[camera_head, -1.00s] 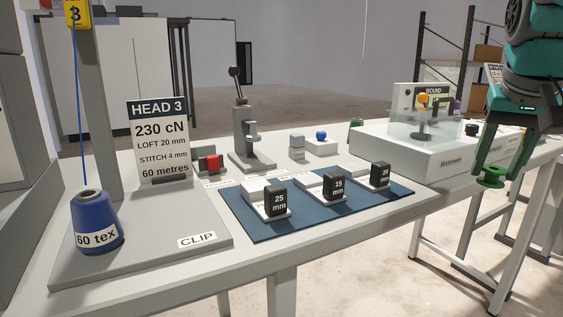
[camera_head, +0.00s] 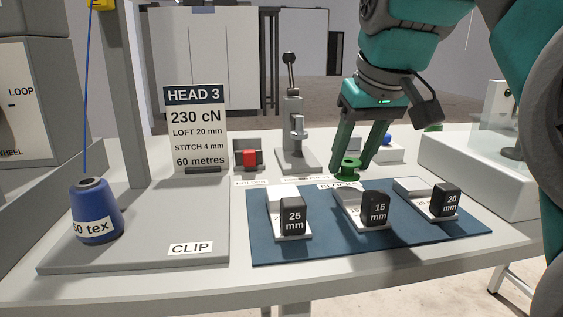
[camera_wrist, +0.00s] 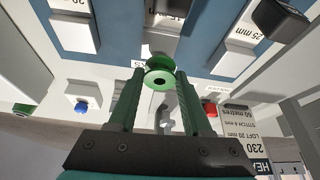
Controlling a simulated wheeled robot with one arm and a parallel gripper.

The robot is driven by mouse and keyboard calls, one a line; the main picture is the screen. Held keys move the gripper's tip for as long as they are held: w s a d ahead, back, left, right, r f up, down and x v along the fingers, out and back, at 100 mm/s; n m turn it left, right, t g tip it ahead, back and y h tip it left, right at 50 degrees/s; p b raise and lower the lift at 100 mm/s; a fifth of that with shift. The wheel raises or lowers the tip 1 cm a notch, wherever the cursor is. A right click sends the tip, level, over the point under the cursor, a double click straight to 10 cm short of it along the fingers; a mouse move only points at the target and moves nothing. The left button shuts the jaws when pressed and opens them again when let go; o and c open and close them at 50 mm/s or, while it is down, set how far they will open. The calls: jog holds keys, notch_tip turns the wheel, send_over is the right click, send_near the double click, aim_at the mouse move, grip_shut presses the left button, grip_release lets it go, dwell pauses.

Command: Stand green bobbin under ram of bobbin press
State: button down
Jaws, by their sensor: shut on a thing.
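The green bobbin (camera_head: 347,168) is held between the fingertips of my gripper (camera_head: 360,160), which is shut on it. My gripper points down over the table, right of the bobbin press. The bobbin press (camera_head: 295,135) is a grey stand with a black-knobbed lever and a ram on its front. It stands at the back of the table, and the bobbin appears in front and to the right of it. The press is mostly hidden in the wrist view.
A blue mat (camera_head: 300,245) with blocks marked 25 (camera_head: 292,216), 15 (camera_head: 376,208) and 20 mm (camera_head: 446,202) lies in front. A red part in a grey holder (camera_head: 249,158) stands left of the press. A blue spool (camera_head: 96,212) stands at left, a white machine (camera_head: 470,165) at right.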

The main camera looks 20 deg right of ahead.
aim_at(301, 131)
jog(key=shift+s+a+f+n+y, duration=0.15)
jog(key=shift+s+a+f+n, duration=0.15)
jog(key=shift+s, duration=0.2)
jog(key=shift+s+a+f+n+y, duration=0.2)
jog(key=shift+s+a+n, duration=0.1)
jog(key=shift+s, duration=0.15)
jog(key=w+p, duration=0.2)
jog(key=w, duration=1.5)
jog(key=shift+w, duration=0.15)
jog(key=shift+w+a, duration=0.1)
jog(key=shift+w, duration=0.2)
jog(key=shift+s+f, duration=0.15)
jog(key=shift+f, duration=0.6)
jog(key=shift+f, duration=0.15)
jog(key=shift+c, duration=1.7)
grip_release()
